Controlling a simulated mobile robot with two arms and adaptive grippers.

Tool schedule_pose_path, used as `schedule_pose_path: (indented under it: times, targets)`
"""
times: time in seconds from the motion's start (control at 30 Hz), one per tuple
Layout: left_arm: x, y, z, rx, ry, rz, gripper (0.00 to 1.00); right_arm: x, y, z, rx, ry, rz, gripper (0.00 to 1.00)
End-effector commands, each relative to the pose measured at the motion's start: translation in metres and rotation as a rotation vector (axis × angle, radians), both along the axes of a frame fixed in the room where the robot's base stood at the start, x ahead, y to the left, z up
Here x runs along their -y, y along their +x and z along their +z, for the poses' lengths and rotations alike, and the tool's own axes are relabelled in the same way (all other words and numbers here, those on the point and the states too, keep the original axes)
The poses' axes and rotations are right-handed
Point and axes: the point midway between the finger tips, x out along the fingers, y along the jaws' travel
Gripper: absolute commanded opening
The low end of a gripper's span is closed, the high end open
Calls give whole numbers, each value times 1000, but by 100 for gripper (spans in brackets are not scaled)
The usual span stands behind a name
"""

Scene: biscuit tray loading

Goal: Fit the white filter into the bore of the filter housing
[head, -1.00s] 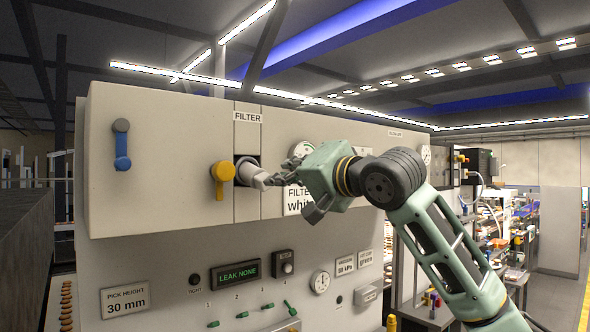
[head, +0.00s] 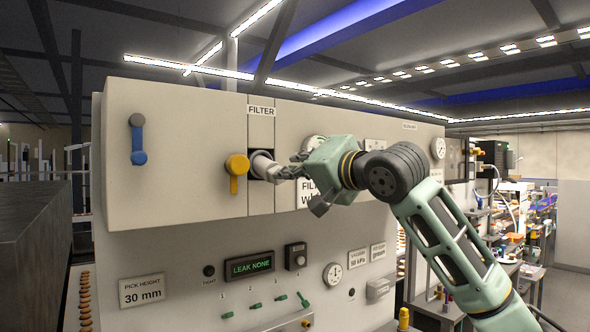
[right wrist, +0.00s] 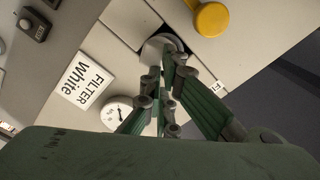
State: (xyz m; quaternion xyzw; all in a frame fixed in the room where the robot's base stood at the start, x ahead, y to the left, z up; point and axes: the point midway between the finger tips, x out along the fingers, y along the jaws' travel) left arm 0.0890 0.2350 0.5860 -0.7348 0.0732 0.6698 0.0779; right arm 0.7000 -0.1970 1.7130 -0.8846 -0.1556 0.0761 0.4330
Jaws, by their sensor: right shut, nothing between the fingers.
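The filter housing is a dark square opening (head: 252,178) under the FILTER label in the head view. A pale, rounded filter (head: 263,164) sits at this opening with its outer end sticking out. It also shows as a pale round shape in the right wrist view (right wrist: 160,46), partly hidden by the fingers. My right gripper (head: 290,172) is shut with nothing between its fingers. Its fingertips (right wrist: 165,72) are right in front of the filter's outer end; I cannot tell if they touch. How deep the filter sits is hidden. My left gripper is not in view.
A yellow handle (head: 237,165) is just left of the opening, and a blue handle (head: 138,145) is farther left. A sign reading FILTER white (right wrist: 84,80) and a gauge (right wrist: 117,113) are beside my right gripper. A LEAK NONE display (head: 249,266) is below.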

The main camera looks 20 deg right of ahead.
Motion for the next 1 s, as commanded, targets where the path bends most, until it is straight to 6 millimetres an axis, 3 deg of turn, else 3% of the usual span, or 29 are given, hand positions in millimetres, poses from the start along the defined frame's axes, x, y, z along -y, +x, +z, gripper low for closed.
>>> schedule_pose_path:
  times: [1.0]
  targets:
    - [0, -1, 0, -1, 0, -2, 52, -8, 20, -1, -3, 0, 0, 0]
